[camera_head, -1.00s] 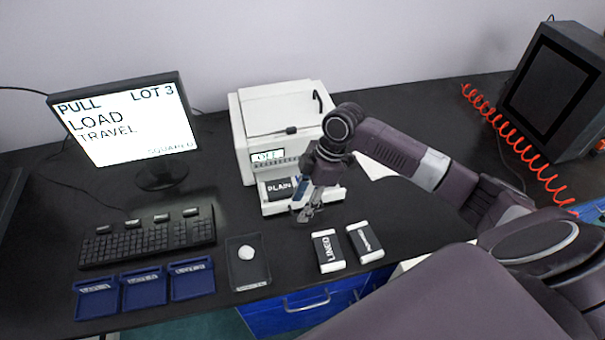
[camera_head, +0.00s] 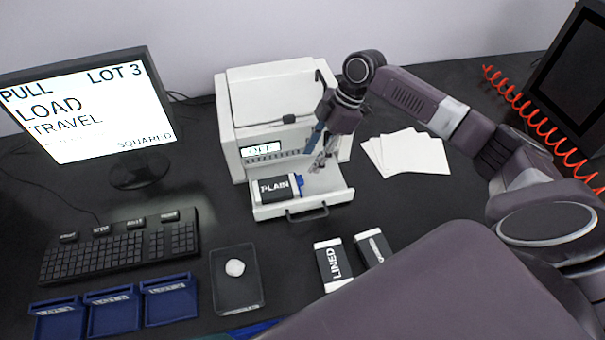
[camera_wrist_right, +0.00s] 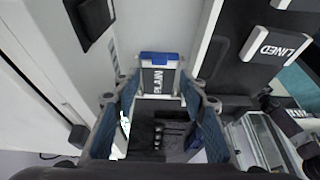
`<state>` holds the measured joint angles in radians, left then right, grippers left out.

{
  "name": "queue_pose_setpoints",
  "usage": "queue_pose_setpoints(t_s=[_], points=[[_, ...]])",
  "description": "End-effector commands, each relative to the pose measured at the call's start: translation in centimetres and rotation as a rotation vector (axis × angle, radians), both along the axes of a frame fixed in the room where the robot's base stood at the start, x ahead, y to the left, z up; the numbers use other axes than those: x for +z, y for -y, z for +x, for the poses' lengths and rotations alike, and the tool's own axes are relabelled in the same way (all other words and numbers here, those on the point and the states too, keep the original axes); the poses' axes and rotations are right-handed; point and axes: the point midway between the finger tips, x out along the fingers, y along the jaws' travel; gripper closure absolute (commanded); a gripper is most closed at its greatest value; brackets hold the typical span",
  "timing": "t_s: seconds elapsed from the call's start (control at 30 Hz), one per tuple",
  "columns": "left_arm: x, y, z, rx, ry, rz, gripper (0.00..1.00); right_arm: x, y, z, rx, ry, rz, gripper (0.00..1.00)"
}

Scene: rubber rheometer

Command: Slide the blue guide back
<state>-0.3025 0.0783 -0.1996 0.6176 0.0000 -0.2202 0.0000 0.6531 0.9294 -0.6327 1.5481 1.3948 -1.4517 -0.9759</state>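The blue guide (camera_head: 300,181) shows as a small blue piece at the right end of the black-and-white PLAIN cartridge (camera_head: 273,189). The cartridge lies in the pulled-out white drawer (camera_head: 338,196) of the white instrument. In the right wrist view the blue guide (camera_wrist_right: 159,57) sits at the end of the PLAIN cartridge (camera_wrist_right: 158,82), between and beyond the fingertips. My right gripper (camera_head: 321,163) is above the drawer, right of the guide. Its blue-padded fingers (camera_wrist_right: 160,88) are apart, with nothing visibly held. Contact with the guide cannot be told. My left gripper is out of view.
The instrument (camera_head: 280,95) stands behind the drawer, which has a dark front handle (camera_head: 307,213). The LINED cartridge (camera_head: 332,264) and another lie in front. White sheets (camera_head: 408,153) lie right. A dark tray (camera_head: 236,280), keyboard (camera_head: 120,247) and monitor (camera_head: 85,105) are left.

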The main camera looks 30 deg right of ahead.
Motion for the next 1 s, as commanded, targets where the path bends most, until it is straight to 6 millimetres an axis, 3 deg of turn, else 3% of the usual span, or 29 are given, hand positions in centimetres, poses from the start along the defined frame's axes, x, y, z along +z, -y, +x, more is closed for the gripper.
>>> queue_pose_setpoints(t_s=[0.17,0.6,0.97,1.0], points=[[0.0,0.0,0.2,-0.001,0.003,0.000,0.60,-1.2,-0.4,0.1,0.000,-0.001,0.000,0.61],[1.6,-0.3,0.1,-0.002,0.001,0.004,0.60,-6.8,-2.7,0.7,-0.001,-0.002,0.000,0.61],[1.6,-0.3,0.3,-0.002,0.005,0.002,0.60,-7.5,-2.9,0.7,0.001,0.001,-0.001,0.61],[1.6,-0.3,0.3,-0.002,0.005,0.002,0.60,-7.5,-2.9,0.7,0.001,0.001,-0.001,0.65]])
